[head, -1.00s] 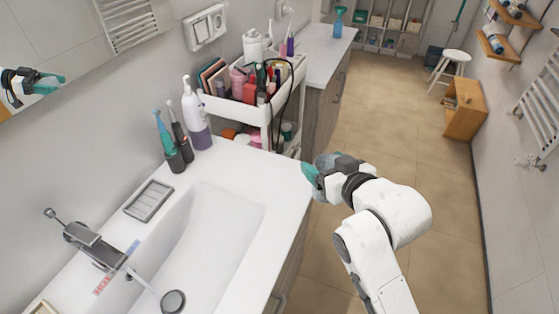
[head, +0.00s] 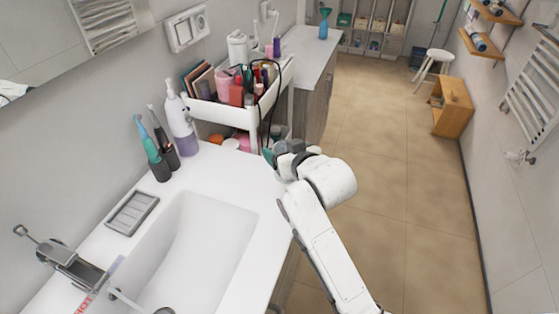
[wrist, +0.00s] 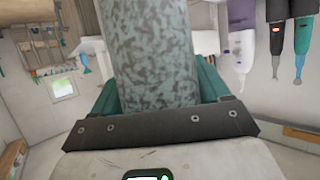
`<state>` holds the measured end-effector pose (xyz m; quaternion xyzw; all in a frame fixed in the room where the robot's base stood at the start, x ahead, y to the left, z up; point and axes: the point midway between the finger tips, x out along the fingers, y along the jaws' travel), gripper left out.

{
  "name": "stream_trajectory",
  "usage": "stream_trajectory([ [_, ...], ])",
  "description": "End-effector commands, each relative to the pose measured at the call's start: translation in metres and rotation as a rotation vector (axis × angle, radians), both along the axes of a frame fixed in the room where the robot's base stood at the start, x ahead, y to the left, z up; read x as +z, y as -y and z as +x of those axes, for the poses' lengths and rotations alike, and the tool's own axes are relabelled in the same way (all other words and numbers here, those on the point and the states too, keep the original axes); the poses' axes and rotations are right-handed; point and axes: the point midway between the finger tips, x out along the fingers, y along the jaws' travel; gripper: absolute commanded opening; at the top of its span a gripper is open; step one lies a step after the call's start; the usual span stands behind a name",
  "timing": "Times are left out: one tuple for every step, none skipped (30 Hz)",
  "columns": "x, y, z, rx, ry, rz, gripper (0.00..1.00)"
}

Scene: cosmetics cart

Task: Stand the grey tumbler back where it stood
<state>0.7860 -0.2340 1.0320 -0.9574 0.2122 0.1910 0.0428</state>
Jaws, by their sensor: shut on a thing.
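The grey tumbler (wrist: 150,55) fills the middle of the wrist view, with a mottled grey-green surface. My gripper (wrist: 158,85) is shut on it, with teal fingers on both sides. In the head view my gripper (head: 272,156) is at the right edge of the white counter, in front of the lower part of the cart (head: 228,112). The tumbler is mostly hidden there behind my gripper and wrist, and I cannot tell its tilt.
A soap bottle (head: 181,125) and electric toothbrushes (head: 150,150) stand at the counter's back left. A soap dish (head: 131,213) and sink (head: 205,250) lie nearer. The cart's top tray is crowded with cosmetics. The counter's back right (head: 225,165) is clear.

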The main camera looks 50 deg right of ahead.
Motion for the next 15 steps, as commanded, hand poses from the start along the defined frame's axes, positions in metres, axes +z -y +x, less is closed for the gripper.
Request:
stream_trajectory([
  [-0.006,0.001,0.005,0.000,-0.002,0.001,0.45],
  [-0.009,0.002,0.007,0.000,-0.001,0.001,0.45],
  [-0.012,0.002,0.010,0.000,0.000,0.001,0.45],
  [-0.013,0.002,0.011,0.000,0.000,0.001,0.45],
  [-0.014,0.003,0.012,0.000,0.001,0.000,0.45],
  [-0.016,0.003,0.013,0.000,0.001,0.000,0.45],
  [-0.018,0.003,0.015,0.000,0.001,0.000,0.45],
  [-0.020,0.004,0.017,0.000,0.001,0.000,0.45],
  [-0.024,0.004,0.020,0.000,0.000,0.000,0.45],
  [-0.029,0.004,0.018,-0.001,-0.003,0.000,0.45],
  [-0.033,0.004,0.018,-0.001,-0.004,0.000,0.45],
  [-0.039,0.004,0.017,-0.001,-0.004,0.001,0.45],
  [-0.043,0.004,0.017,-0.001,-0.004,0.001,0.45],
  [-0.045,0.004,0.018,-0.001,-0.001,0.001,0.45],
  [-0.049,0.004,0.018,0.000,-0.001,0.002,0.45],
])
